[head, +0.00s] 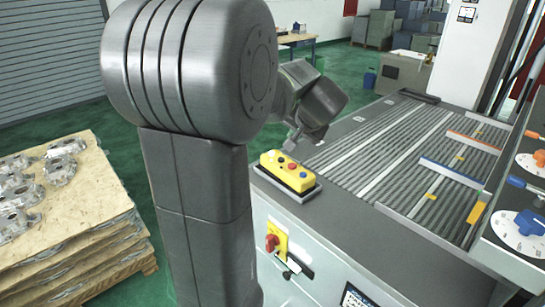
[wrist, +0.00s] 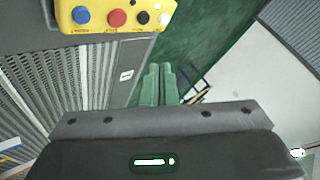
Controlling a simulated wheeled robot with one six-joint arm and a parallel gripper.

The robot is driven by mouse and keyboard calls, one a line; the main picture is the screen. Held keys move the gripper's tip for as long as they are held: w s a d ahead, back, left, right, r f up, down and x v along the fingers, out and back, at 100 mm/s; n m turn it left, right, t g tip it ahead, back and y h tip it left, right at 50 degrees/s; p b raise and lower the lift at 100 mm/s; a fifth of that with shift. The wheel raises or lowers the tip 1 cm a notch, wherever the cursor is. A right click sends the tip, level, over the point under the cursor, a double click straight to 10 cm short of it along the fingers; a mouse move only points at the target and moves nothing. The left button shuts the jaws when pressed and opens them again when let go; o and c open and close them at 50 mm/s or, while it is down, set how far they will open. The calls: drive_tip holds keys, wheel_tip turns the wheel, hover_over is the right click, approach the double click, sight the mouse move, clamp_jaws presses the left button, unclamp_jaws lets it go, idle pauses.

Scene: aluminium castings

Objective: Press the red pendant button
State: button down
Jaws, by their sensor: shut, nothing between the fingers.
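The yellow pendant (head: 274,167) sits on a grey plate on the machine's near ledge in the head view. Its red button (head: 292,166) lies between the blue and black ones. In the wrist view the pendant (wrist: 90,5) is cut by the top edge, with the red button (wrist: 116,18) visible. My gripper (head: 293,144) is just above and behind the pendant in the head view. In the wrist view my gripper (wrist: 158,67) is shut and empty, its fingertips below and right of the red button, apart from it in the picture. Its height above the pendant is unclear.
A ribbed conveyor bed (head: 385,150) with blue and orange strips lies right of the pendant. A red rotary switch (head: 272,243) is on the machine's front. A pallet (head: 100,215) with castings stands at left. Green floor (head: 345,65) is open behind.

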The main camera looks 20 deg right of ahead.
drive_tip(key=shift+w+d+r, duration=0.3)
drive_tip(key=shift+w+d, duration=0.1)
drive_tip(key=shift+w, duration=0.2)
drive_tip(key=shift+f, duration=0.15)
drive_tip(key=b, duration=0.6)
hover_over(293, 167)
wheel_tip(293, 167, down, 8)
drive_tip(key=shift+r, duration=0.1)
drive_tip(key=shift+f, duration=0.4)
drive_tip(key=shift+f+b, duration=0.1)
drive_tip(key=shift+b, duration=0.2)
idle(0.9)
drive_tip(key=shift+f+b, duration=0.3)
drive_tip(key=shift+b, duration=0.15)
